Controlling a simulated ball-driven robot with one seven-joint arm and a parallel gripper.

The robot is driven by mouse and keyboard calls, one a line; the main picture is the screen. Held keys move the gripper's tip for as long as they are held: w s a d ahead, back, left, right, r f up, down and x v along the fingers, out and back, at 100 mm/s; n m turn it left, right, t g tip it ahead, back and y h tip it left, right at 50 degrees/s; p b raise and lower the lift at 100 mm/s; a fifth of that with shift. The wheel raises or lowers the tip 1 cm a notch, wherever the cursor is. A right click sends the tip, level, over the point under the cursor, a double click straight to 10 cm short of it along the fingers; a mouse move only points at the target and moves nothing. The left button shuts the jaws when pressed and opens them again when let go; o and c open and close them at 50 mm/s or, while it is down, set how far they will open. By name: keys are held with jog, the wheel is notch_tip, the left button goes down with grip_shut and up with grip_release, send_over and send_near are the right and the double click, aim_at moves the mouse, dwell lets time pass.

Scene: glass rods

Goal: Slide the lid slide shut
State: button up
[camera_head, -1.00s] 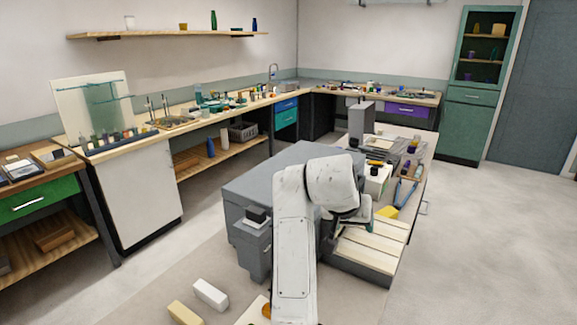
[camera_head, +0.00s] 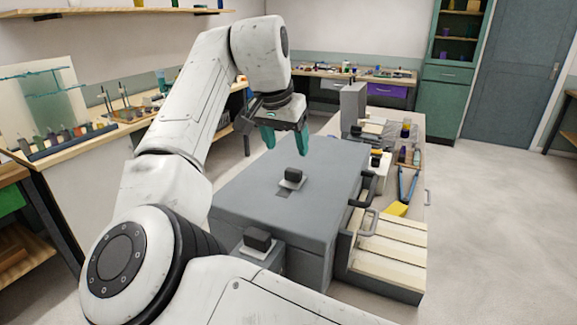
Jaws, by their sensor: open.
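The lid slide (camera_head: 290,184) is a small pale plate with a black knob on top of a large grey box (camera_head: 325,160). A dark patch, which looks like a slot, shows at the plate's near edge, not covered by it. My gripper (camera_head: 285,143) has teal fingertips pointing down. It is open and empty. In the picture it sits just above and slightly left of the knob, apart from it. The exact height gap cannot be told from this one view.
A second black knob on a pale plate (camera_head: 257,242) sits on a lower grey block at the box's near side. Dark handles (camera_head: 362,190) stick out on the right. A stepped tray (camera_head: 385,250) and a bench with tools and a yellow item (camera_head: 395,209) lie to the right.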

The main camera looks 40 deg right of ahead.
aim_at(293, 170)
jog(key=x, duration=0.9)
jog(key=shift+f+p, duration=0.1)
jog(key=shift+p, duration=0.3)
grip_shut()
